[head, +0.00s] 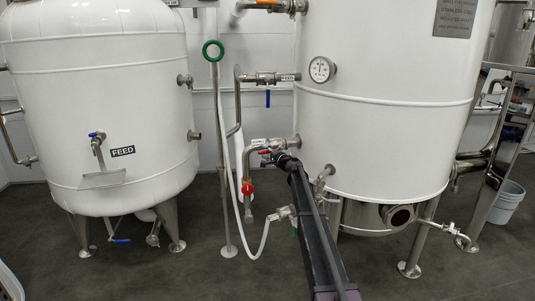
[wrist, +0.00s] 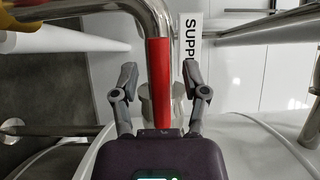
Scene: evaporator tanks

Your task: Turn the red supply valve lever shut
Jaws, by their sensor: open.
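My gripper (wrist: 159,76) is open, with one dark finger on each side of the lever and a visible gap on both sides. In the head view, a small part of the red lever (head: 264,152) shows at the pipe between the tanks, just left of my gripper (head: 276,157), which hides part of the valve. The SUPPLY label (wrist: 190,62) is right of the lever in the wrist view.
A large white tank (head: 390,130) with a dial gauge (head: 321,69) stands right of the valve. The FEED tank (head: 100,100) stands left. A blue-handled valve (head: 267,98) sits above, and a white hose (head: 262,240) hangs below.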

